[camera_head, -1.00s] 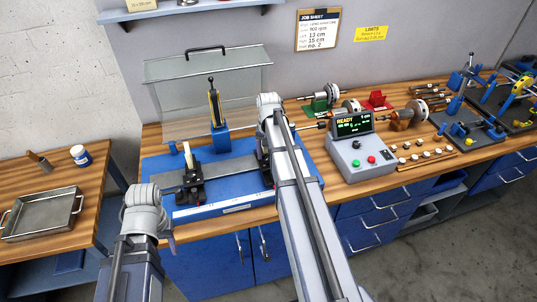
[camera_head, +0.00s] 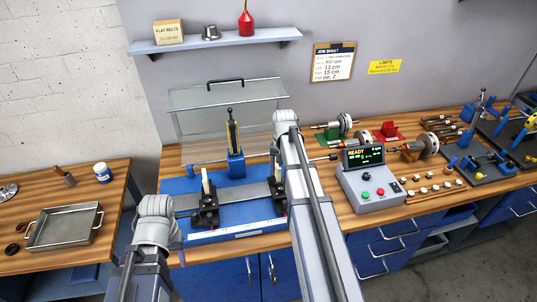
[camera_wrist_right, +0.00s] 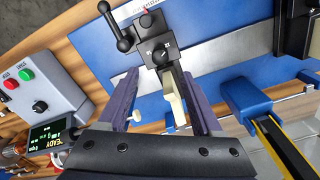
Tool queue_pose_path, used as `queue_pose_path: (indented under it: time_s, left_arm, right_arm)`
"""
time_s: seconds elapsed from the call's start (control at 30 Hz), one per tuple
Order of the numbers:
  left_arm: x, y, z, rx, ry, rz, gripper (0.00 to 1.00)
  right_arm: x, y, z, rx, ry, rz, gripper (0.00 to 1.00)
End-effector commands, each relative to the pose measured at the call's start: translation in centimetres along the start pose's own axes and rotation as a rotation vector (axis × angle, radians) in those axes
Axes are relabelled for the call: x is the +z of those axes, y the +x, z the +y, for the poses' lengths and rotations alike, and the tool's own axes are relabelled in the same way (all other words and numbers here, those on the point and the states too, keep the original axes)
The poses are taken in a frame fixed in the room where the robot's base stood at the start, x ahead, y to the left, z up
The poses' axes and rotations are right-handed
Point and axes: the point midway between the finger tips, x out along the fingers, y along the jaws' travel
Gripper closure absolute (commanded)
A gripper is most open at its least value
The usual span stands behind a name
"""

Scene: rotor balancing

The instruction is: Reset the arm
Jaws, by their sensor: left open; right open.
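My right arm reaches over the blue balancing machine (camera_head: 240,226) on the bench. In the right wrist view my right gripper (camera_wrist_right: 158,75) is open, its two fingers apart on either side of a black support stand (camera_wrist_right: 152,38) with a pale upright piece (camera_wrist_right: 174,105). I cannot tell whether the fingers touch it. In the head view the right gripper is hidden behind its arm. My left arm comes in from the lower left; its wrist (camera_head: 156,207) is at the machine's left front edge, with the left gripper's fingers mostly hidden.
A control box (camera_head: 370,185) reading READY stands right of the machine. A raised clear cover (camera_head: 228,94) is behind it. Rotors (camera_head: 425,146) and small parts lie further right. A metal tray (camera_head: 63,226) sits on the left table. A shelf (camera_head: 214,41) hangs above.

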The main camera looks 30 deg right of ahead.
Motion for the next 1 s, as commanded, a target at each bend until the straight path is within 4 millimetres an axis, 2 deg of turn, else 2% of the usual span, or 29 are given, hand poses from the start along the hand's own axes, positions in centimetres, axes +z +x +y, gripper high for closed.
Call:
queue_pose_path:
  time_s: [0.17,0.27,0.37,0.5,0.6,0.7,0.83,0.9,1.0]
  left_arm:
    - [0.0,0.1,0.0,0.0,0.0,0.0,0.5]
    - [0.0,0.6,0.1,0.0,0.001,0.0,0.5]
    - [-0.1,1.9,0.2,0.0,0.002,0.0,0.5]
    - [-0.2,4.1,0.4,-0.001,0.004,0.0,0.5]
    - [-0.3,5.5,0.5,-0.001,0.005,0.0,0.5]
    - [-0.4,6.7,0.6,-0.001,0.007,0.0,0.5]
    - [-0.5,7.9,0.7,-0.002,0.008,0.0,0.5]
    - [-0.5,8.2,0.8,-0.002,0.009,0.0,0.5]
    - [-0.5,8.6,0.8,-0.002,0.009,0.0,0.5]
  right_arm:
    - [0.1,0.1,-0.1,0.0,-0.003,0.0,0.33]
    - [1.6,0.6,-1.2,0.004,-0.045,-0.001,0.33]
    - [5.5,1.9,-3.8,0.015,-0.158,-0.003,0.33]
    - [13.5,4.1,-8.1,0.042,-0.401,-0.004,0.33]
    - [19.2,5.5,-10.1,0.061,-0.578,-0.006,0.33]
    - [24.2,6.7,-11.2,0.08,-0.736,-0.006,0.33]
    - [29.1,7.8,-11.8,0.098,-0.898,-0.004,0.33]
    - [30.8,8.2,-11.8,0.106,-0.959,-0.004,0.33]
    - [32.3,8.5,-11.8,0.114,-1.015,-0.003,0.33]
